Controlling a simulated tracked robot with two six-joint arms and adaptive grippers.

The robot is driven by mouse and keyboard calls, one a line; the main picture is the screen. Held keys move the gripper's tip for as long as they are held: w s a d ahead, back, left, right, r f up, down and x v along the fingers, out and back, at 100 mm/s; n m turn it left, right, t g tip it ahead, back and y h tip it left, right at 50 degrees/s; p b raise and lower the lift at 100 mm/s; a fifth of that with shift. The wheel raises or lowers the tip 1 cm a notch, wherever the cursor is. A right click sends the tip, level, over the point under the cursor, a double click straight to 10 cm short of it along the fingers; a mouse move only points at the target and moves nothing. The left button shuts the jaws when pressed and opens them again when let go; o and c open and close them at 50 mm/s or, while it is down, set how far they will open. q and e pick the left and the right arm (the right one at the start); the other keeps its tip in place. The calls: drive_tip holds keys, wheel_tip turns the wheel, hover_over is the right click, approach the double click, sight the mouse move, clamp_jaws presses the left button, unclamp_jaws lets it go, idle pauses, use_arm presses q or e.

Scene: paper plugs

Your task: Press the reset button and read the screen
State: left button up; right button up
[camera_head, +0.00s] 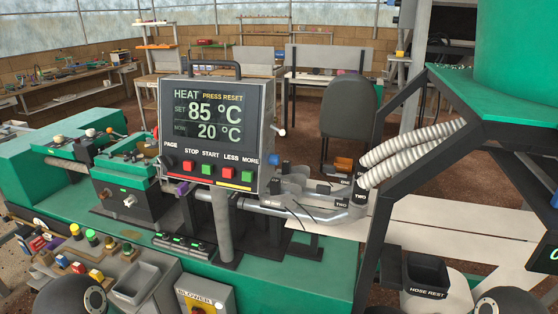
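The control box (152,147) stands on a grey post, its screen (215,112) facing me. The screen reads "HEAT", "PRESS RESET", "SET 85 °C" and "NOW 20 °C". No button is visibly marked reset. I make out neither of my grippers.
A green machine bed (280,270) runs behind and below the box. A black frame (375,230) with pale hoses (410,155) stands at right. In front are a blower box (205,295), a grey bin (140,282) and a hose rest (428,275). Behind stands a dark chair (348,108).

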use_arm(q)
clamp_jaws()
idle(1.4)
